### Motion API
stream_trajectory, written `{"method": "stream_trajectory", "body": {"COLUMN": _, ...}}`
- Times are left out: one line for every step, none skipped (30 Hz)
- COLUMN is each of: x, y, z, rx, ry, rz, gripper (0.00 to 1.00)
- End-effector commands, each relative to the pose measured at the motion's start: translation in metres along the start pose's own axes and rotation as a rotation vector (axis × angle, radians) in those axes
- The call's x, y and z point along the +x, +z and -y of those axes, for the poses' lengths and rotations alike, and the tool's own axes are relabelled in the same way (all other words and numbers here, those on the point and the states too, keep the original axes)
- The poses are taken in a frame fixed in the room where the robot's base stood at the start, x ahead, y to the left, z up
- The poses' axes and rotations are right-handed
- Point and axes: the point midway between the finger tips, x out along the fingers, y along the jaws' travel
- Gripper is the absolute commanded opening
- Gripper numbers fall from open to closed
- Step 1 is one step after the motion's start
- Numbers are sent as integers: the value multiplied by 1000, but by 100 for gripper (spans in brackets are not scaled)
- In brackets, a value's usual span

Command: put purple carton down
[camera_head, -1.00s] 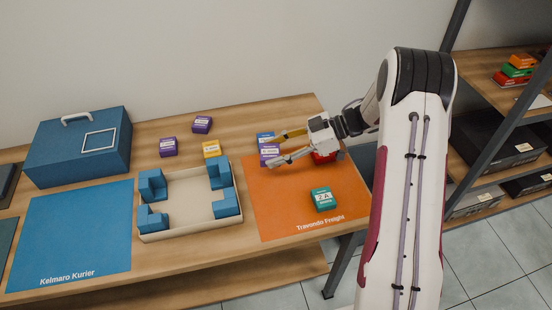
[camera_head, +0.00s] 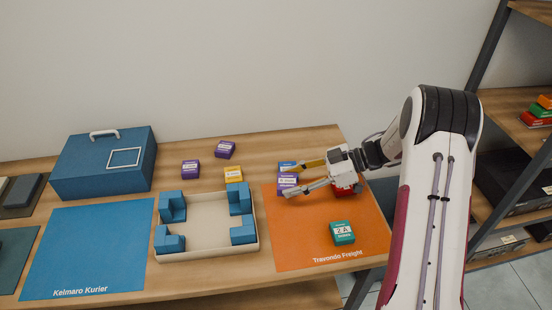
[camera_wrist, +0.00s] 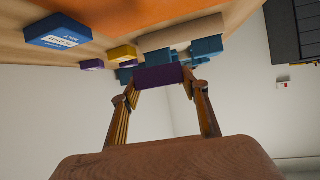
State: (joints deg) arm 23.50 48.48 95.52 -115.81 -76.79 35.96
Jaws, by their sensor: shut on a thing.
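My gripper (camera_head: 290,181) is shut on a purple carton (camera_head: 288,185) with a white label, at the back left corner of the orange Travondo Freight mat (camera_head: 300,240). In the wrist view the purple carton (camera_wrist: 158,77) is pinched between my two fingertips. I cannot tell whether its underside touches the surface. A blue carton (camera_head: 286,166) shows just behind it, partly hidden; it also shows in the wrist view (camera_wrist: 58,31).
A red carton (camera_head: 345,190) is partly hidden beneath my gripper; a teal carton (camera_head: 342,233) lies on the orange mat. Left are a cream tray (camera_head: 210,255) with blue corner blocks, a yellow carton (camera_head: 233,174), purple cartons (camera_head: 190,169) (camera_head: 225,150), a blue mat (camera_head: 90,250) and a blue case (camera_head: 85,165).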

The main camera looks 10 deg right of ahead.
Motion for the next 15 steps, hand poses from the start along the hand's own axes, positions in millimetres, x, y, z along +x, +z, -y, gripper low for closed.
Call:
{"method": "stream_trajectory", "body": {"x": 8, "y": 1, "z": 1, "rx": -4, "ry": -13, "rz": -1, "gripper": 23}}
{"method": "stream_trajectory", "body": {"x": 13, "y": 1, "z": 1, "rx": -8, "ry": -19, "rz": -1, "gripper": 23}}
{"method": "stream_trajectory", "body": {"x": 18, "y": 1, "z": -1, "rx": -12, "ry": -27, "rz": -1, "gripper": 23}}
{"method": "stream_trajectory", "body": {"x": 23, "y": 0, "z": -4, "rx": -14, "ry": -31, "rz": -1, "gripper": 23}}
{"method": "stream_trajectory", "body": {"x": 27, "y": 0, "z": -7, "rx": -15, "ry": -33, "rz": -1, "gripper": 23}}
{"method": "stream_trajectory", "body": {"x": 32, "y": 0, "z": -12, "rx": -17, "ry": -35, "rz": -1, "gripper": 23}}
{"method": "stream_trajectory", "body": {"x": 35, "y": 0, "z": -16, "rx": -17, "ry": -32, "rz": -2, "gripper": 23}}
{"method": "stream_trajectory", "body": {"x": 40, "y": 0, "z": -21, "rx": -15, "ry": -31, "rz": -2, "gripper": 23}}
{"method": "stream_trajectory", "body": {"x": 45, "y": -1, "z": -28, "rx": -12, "ry": -25, "rz": -3, "gripper": 23}}
{"method": "stream_trajectory", "body": {"x": 49, "y": -1, "z": -34, "rx": -11, "ry": -21, "rz": -3, "gripper": 23}}
{"method": "stream_trajectory", "body": {"x": 52, "y": -1, "z": -40, "rx": -7, "ry": -15, "rz": -3, "gripper": 23}}
{"method": "stream_trajectory", "body": {"x": 57, "y": -1, "z": -49, "rx": -2, "ry": -2, "rz": -3, "gripper": 23}}
{"method": "stream_trajectory", "body": {"x": 61, "y": -2, "z": -56, "rx": 1, "ry": 5, "rz": -3, "gripper": 23}}
{"method": "stream_trajectory", "body": {"x": 64, "y": -2, "z": -62, "rx": 7, "ry": 15, "rz": -3, "gripper": 23}}
{"method": "stream_trajectory", "body": {"x": 68, "y": -3, "z": -72, "rx": 12, "ry": 30, "rz": -4, "gripper": 23}}
